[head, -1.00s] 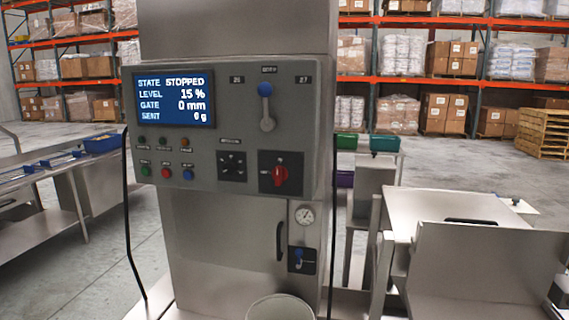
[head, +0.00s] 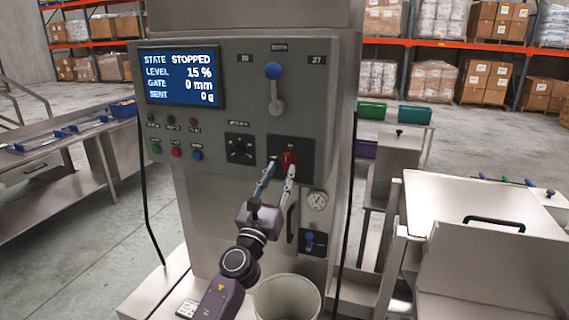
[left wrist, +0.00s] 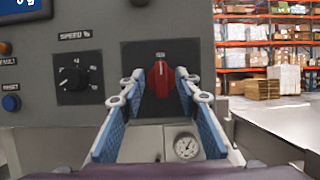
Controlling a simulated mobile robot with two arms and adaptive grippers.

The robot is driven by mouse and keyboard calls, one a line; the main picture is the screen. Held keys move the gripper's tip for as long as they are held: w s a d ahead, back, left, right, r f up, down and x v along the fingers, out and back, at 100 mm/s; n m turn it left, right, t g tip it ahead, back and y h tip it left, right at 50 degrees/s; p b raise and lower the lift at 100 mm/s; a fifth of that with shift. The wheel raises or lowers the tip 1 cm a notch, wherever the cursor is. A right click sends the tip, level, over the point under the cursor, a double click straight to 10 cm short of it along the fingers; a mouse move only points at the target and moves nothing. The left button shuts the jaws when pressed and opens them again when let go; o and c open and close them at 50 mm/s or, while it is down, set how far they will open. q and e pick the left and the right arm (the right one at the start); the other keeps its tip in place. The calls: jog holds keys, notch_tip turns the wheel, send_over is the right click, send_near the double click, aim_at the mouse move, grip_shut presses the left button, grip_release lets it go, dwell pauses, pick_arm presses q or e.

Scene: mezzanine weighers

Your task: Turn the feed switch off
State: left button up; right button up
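A red rotary switch (head: 289,159), which I take to be the feed switch, sits on a black plate at the lower right of the grey control panel (head: 222,120). In the left wrist view the red switch (left wrist: 160,78) has its handle upright. My left gripper (head: 281,167) is in front of it, pointing at the panel. In the left wrist view its two blue-padded fingers (left wrist: 157,84) are open, with the handle between their tips and a gap on each side. The label around the switch is too small to read surely. My right gripper is not in view.
The screen (head: 181,77) reads STOPPED, level 15 %, gate 0 mm. A pale bucket (head: 287,298) stands under the panel. A steel bench (head: 60,165) is at left.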

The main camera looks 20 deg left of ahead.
aim_at(286, 161)
pick_arm(q)
jog(key=shift+x, duration=1.75)
jog(key=shift+f, duration=0.15)
jog(key=shift+c, duration=0.5)
jog(key=shift+w, duration=0.1)
grip_shut()
